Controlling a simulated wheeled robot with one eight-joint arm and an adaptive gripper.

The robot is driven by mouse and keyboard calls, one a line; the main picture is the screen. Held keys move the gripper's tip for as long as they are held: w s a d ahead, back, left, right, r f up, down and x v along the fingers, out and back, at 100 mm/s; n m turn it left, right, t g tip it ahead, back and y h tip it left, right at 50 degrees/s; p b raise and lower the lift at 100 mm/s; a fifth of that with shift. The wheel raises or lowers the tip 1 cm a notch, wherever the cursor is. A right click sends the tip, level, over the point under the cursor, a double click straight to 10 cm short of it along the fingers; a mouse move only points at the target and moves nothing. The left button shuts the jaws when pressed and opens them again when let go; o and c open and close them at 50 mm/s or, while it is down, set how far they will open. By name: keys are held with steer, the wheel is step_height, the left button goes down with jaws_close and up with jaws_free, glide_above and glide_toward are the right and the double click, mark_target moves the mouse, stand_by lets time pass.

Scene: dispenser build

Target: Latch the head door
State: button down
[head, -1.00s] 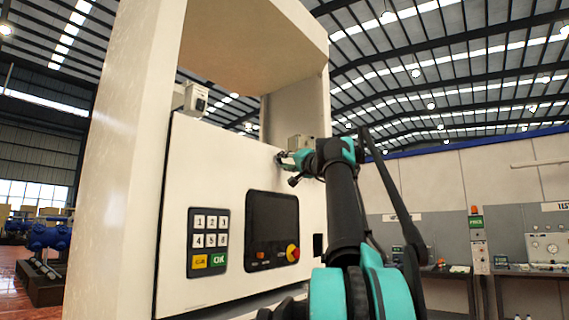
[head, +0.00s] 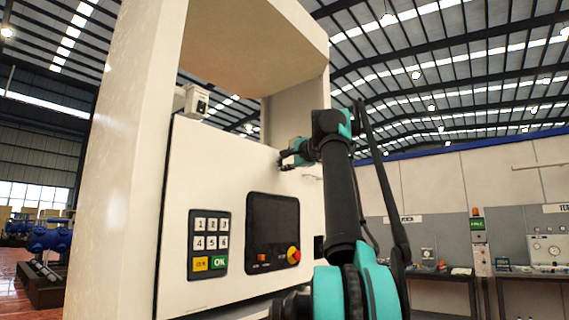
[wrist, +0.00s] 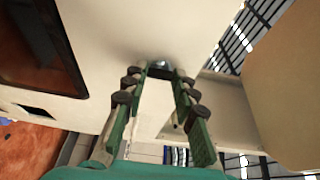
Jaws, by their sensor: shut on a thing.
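The head door (head: 228,170) is a white panel on the front of the tall white dispenser housing, carrying a keypad and a dark screen. It stands close to flush with the frame around it, though I cannot tell whether it is fully seated. My gripper (head: 283,160) is at the door's upper right part. In the wrist view, my gripper's (wrist: 160,74) green fingers with dark pads converge on a small shiny rounded knob (wrist: 160,64) at the door face. The fingers are shut on it. Its lower part is hidden between the fingertips.
The keypad (head: 209,242) and the screen (head: 272,225) with a red knob (head: 293,255) sit below my gripper. A small grey device (head: 194,101) stands above the door's upper left. Workbenches (head: 440,280) stand at the right. Open space lies above the door inside the housing.

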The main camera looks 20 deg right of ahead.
stand_by(0.5)
steer(key=c, duration=1.2)
jaws_free()
steer(key=s+d, duration=0.2)
steer(key=s, duration=0.9)
steer(key=shift+s+d, duration=0.15)
steer(key=shift+s, duration=0.25)
